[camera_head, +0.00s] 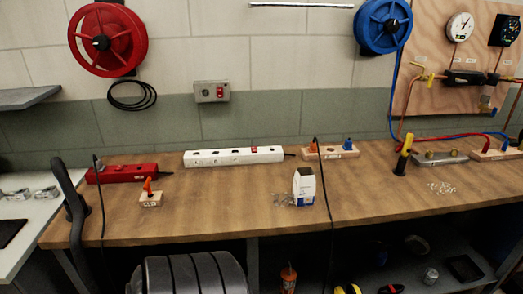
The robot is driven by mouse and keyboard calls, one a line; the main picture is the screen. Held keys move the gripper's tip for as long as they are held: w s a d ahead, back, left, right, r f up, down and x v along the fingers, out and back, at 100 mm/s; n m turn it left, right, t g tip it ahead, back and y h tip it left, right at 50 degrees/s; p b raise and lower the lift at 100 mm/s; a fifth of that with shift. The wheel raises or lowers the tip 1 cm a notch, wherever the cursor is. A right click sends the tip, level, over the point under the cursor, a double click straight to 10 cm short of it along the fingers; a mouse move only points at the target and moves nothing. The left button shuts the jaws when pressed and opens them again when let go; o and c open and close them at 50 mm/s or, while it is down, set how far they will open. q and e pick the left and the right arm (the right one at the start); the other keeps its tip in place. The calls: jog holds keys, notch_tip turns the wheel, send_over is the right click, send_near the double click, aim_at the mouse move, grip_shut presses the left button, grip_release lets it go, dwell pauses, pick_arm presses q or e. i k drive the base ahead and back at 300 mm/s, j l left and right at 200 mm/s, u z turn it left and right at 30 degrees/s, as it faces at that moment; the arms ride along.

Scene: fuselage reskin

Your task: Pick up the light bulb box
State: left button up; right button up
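A small upright box, white with a blue lower part (304,187), stands on the wooden workbench (230,212) near the middle. It looks like the light bulb box, but its print is too small to read. Its top looks open. Small clear pieces (283,199) lie on the bench against its left side. Neither of my grippers is in view.
A white power strip (234,156) and a wooden block with orange and blue parts (330,152) lie behind the box. A black cable (325,215) hangs just right of it. A dark ribbed seat-like object (190,274) stands before the bench. Bare bench lies left of the box.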

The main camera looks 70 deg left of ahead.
aim_at(304, 188)
jog(key=u, duration=2)
jog(key=i+l+u, duration=0.15)
jog(key=l+u, duration=0.3)
jog(key=i+l+u, duration=0.1)
jog(key=l+u, duration=0.15)
jog(key=u, duration=0.25)
jog(key=l+u, duration=0.45)
